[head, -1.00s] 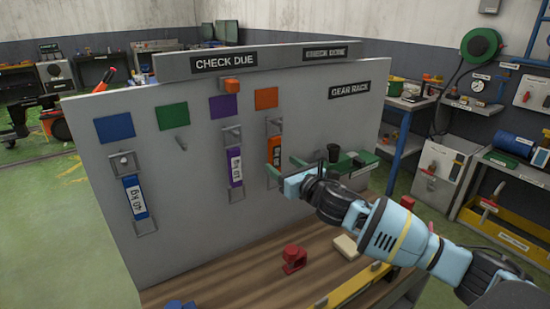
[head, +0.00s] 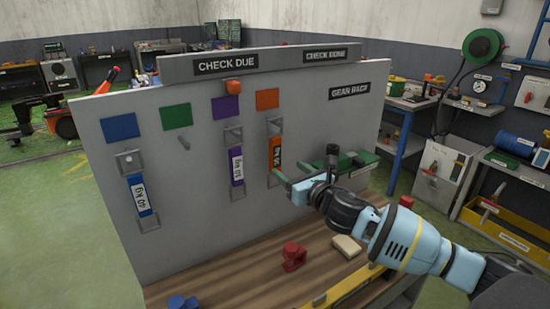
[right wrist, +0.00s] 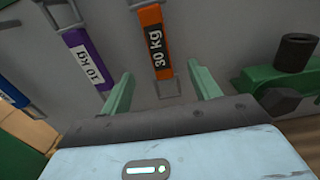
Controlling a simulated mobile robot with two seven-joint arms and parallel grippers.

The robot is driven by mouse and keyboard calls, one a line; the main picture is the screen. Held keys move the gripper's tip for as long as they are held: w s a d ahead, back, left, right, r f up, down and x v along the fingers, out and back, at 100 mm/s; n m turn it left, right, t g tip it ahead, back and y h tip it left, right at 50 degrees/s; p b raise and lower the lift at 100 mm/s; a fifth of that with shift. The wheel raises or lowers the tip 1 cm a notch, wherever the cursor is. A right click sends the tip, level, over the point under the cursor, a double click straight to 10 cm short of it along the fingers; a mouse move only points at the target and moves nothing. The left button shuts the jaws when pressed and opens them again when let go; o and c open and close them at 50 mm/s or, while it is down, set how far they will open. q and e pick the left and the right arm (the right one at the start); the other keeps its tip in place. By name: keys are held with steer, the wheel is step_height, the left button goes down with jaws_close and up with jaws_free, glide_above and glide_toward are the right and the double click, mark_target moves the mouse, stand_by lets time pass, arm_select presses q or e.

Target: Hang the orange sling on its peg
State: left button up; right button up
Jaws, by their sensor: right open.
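The orange sling (head: 275,152), marked 30 kg in the right wrist view (right wrist: 156,42), hangs upright against the grey board (head: 190,205), below the orange square (head: 267,98). Its upper metal fitting (head: 274,126) sits where its peg would be; the peg itself is too small to make out. My right gripper (head: 290,174) is open and empty, near the sling's lower end. In the right wrist view its two green fingers (right wrist: 160,76) stand apart on either side of the sling, not closed on it. My left gripper is not in view.
A purple sling (head: 236,165) and a blue sling (head: 138,195) hang to the left. The green square (head: 176,116) has a bare peg (head: 183,143) below it. A green fixture (head: 350,163) stands just right of my gripper. A red block (head: 294,256) sits on the wooden bench (head: 240,275).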

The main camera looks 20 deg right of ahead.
steer(key=shift+s+d, duration=0.1)
steer(key=shift+s, duration=0.7)
